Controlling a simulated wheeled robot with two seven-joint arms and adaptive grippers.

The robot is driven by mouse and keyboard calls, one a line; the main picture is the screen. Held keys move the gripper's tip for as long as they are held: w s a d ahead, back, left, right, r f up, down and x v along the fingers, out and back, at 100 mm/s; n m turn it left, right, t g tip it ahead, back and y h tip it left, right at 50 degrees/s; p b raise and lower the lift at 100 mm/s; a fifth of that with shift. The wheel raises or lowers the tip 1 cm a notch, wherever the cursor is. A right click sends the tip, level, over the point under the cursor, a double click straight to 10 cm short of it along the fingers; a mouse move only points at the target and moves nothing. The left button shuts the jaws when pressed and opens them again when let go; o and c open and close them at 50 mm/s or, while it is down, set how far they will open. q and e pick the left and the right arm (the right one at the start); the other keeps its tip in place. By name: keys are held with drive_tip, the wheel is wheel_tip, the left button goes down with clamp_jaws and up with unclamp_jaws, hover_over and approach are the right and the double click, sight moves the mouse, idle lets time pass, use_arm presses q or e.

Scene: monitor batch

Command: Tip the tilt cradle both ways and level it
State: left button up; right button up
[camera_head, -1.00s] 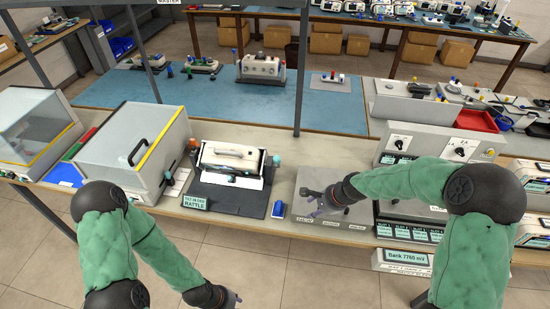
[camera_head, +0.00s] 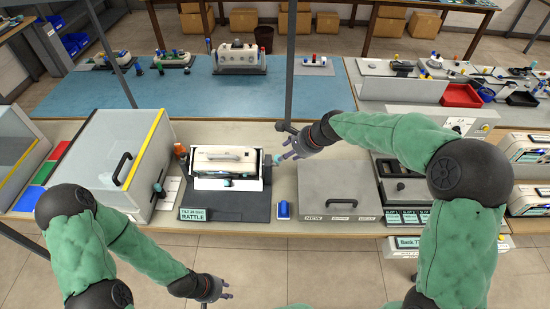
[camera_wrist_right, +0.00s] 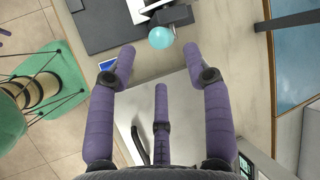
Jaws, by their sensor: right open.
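The tilt cradle (camera_head: 263,182) stands on a dark base plate on the bench and holds a white case (camera_head: 222,160) with a dark handle. The case looks about level. A teal knob (camera_head: 277,160) sits at the cradle's right end; it also shows in the right wrist view (camera_wrist_right: 161,37). My right gripper (camera_head: 284,149) is open and empty beside this knob; in its wrist view the knob lies just beyond the spread purple fingers (camera_wrist_right: 160,66), apart from them. My left gripper (camera_head: 229,290) is low in front of the bench, fingers apart and empty, away from the cradle.
A sign reading RATTLE (camera_head: 192,214) and a blue block (camera_head: 284,210) lie at the front. A clear-lidded box (camera_head: 115,160) stands left; a grey panel with a handle (camera_head: 338,180) lies right. A dark post (camera_head: 290,70) rises behind the cradle.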

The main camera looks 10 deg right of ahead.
drive_tip(key=b+x, duration=0.1)
drive_tip(key=x, duration=0.7)
drive_tip(key=shift+w+f, duration=0.1)
drive_tip(key=shift+w, duration=0.05)
